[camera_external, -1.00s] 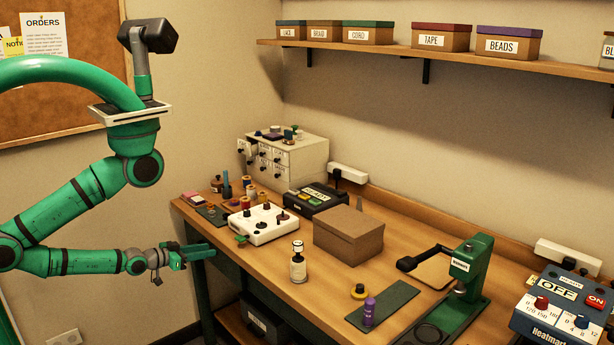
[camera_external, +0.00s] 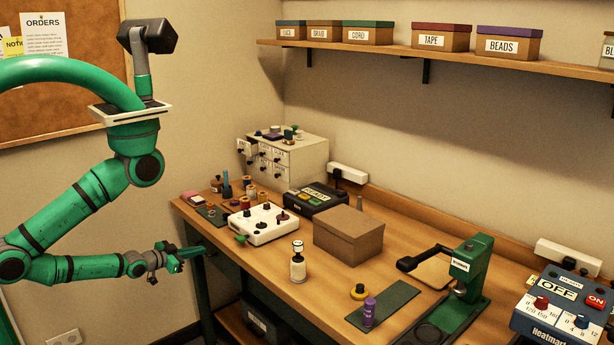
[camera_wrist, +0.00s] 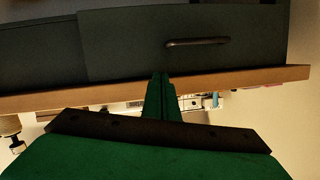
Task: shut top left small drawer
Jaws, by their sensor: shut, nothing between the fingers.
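The small white drawer cabinet (camera_external: 308,158) stands at the back left of the table, with several small labelled drawers with dark knobs. Its top left small drawer (camera_external: 242,146) sticks out from the front, open. My gripper (camera_external: 166,246) is left of the table's front left edge, well apart from the drawer and lower than it. In the wrist view my gripper (camera_wrist: 162,76) shows its fingers together with nothing between them. The small drawers are not clearly seen in the wrist view.
The wrist view shows a dark under-table drawer with a handle (camera_wrist: 197,42) and the wooden table edge (camera_wrist: 240,80). Spools, bottles, a white block (camera_external: 262,226) and a black device (camera_external: 316,198) stand before the cabinet. Small items lie on the cabinet top.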

